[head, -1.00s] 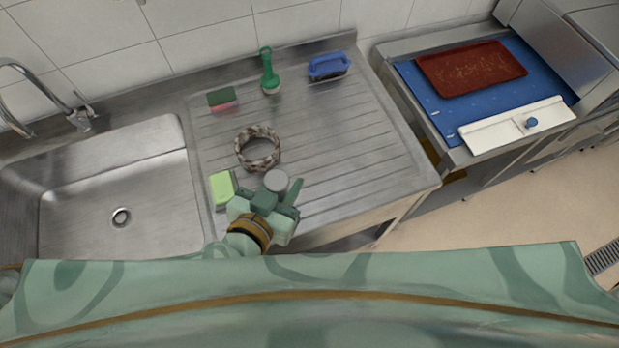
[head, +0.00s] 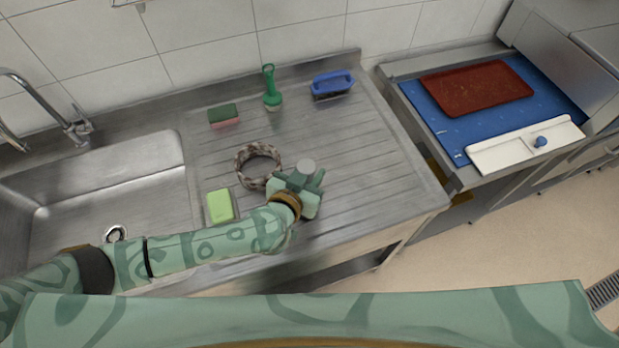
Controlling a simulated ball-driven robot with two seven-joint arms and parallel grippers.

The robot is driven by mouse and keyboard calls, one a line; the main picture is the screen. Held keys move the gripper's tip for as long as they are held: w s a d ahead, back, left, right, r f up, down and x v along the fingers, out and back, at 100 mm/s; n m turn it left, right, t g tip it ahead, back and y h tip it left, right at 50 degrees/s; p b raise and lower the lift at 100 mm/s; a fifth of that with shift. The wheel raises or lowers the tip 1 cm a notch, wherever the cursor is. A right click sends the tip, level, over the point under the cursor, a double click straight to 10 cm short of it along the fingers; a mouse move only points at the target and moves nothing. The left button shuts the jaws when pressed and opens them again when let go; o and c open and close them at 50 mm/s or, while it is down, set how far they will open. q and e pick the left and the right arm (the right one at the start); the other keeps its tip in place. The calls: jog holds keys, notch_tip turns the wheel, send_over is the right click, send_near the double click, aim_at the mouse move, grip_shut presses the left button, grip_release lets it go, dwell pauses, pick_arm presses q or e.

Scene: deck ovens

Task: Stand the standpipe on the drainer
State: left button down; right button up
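The standpipe (head: 306,166) shows as a grey round end seen from above, over the ribbed steel drainer (head: 370,170). It looks roughly upright. My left gripper (head: 301,178) is around it and appears shut on it. The gripper hides the lower part of the standpipe, so I cannot tell whether it touches the drainer. A mottled brown ring (head: 243,166) lies just left of the gripper. My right gripper is not in view.
A light green block (head: 220,206) lies left of my gripper. A sponge (head: 223,115), a green-handled brush (head: 270,90) and a blue brush (head: 332,84) line the back. The sink (head: 110,185) is left. The drainer's right half is clear.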

pick_arm(q)
jog(key=shift+f, duration=0.85)
jog(key=shift+r, duration=0.1)
jog(key=c, duration=1.1)
grip_release()
jog(key=shift+o, duration=0.2)
jog(key=p+v, duration=0.2)
jog(key=v, duration=1)
